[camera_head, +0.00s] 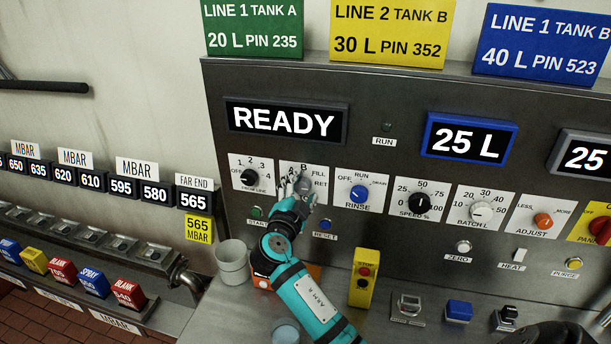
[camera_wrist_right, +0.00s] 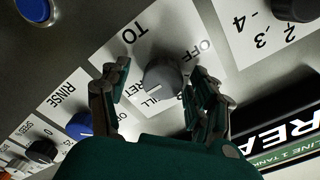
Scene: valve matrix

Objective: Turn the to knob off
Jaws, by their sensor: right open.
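The TO knob (camera_head: 304,185) is a round grey knob on a white label plate, second from the left in the panel's row. In the right wrist view the grey knob (camera_wrist_right: 166,76) sits among the words TO, OFF and FILL, partly covered. Where its pointer stands I cannot tell for sure. My right gripper (camera_head: 294,186) is at the knob in the head view. In the right wrist view my right gripper (camera_wrist_right: 158,92) is open, with one finger on each side of the knob; whether they touch it I cannot tell. My left gripper is not in view.
The LINE knob (camera_head: 249,177) is close left and the blue RINSE knob (camera_head: 359,194) close right. The START button (camera_head: 257,211) and RESET button (camera_head: 325,224) sit below. A grey cup (camera_head: 232,262) and a yellow STOP box (camera_head: 363,280) stand on the ledge.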

